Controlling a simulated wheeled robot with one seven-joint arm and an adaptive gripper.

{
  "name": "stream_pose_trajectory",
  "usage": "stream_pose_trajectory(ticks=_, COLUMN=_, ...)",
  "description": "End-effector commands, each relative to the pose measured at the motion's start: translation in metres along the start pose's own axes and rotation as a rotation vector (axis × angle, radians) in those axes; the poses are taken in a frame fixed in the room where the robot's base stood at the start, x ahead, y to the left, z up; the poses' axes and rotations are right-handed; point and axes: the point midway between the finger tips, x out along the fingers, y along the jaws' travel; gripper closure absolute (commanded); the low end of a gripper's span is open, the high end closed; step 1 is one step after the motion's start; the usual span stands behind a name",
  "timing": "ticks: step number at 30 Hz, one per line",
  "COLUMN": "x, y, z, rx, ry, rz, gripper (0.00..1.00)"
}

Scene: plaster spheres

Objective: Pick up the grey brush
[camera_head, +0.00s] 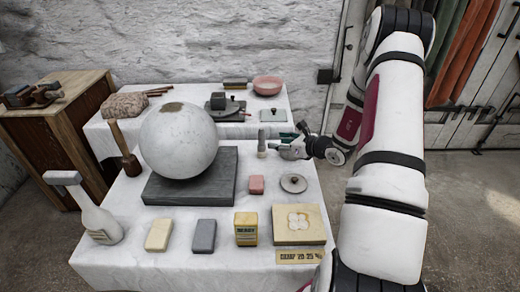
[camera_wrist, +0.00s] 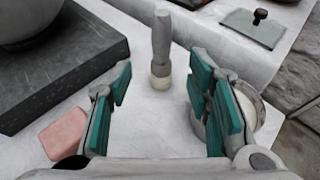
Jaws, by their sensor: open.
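The grey brush (camera_head: 262,143) stands upright on the white-covered table, right of the big sphere. My gripper (camera_head: 290,146) is just right of the brush in the head view. In the wrist view my gripper (camera_wrist: 158,84) is open, with teal pads on both fingers. The brush stands ahead, roughly centred between the fingers. Nothing is held.
A large plaster sphere (camera_head: 178,138) rests on a dark slab (camera_head: 215,185) to the left. A pink block (camera_wrist: 64,134) and a round metal lid (camera_head: 294,183) lie near my gripper. A glass plate with a knob (camera_wrist: 252,28) is behind. Several blocks line the table's front.

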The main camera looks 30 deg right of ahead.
Motion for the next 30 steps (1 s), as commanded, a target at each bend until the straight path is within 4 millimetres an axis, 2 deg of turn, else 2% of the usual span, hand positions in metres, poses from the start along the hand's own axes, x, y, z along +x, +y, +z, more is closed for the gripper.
stream_pose_trajectory(ticks=1, x=0.012, y=0.001, z=-0.002, rx=-0.002, ry=0.001, rz=0.003, gripper=0.54)
stream_pose_trajectory(ticks=6, x=0.039, y=0.001, z=-0.001, rx=-0.002, ry=0.000, rz=0.003, gripper=0.54)
stream_pose_trajectory(ticks=14, x=0.057, y=0.001, z=-0.002, rx=-0.001, ry=0.000, rz=0.003, gripper=0.54)
stream_pose_trajectory(ticks=24, x=0.100, y=-0.002, z=-0.005, rx=-0.002, ry=0.000, rz=0.003, gripper=0.54)
stream_pose_trajectory(ticks=30, x=0.104, y=-0.002, z=-0.004, rx=-0.001, ry=0.000, rz=0.002, gripper=0.54)
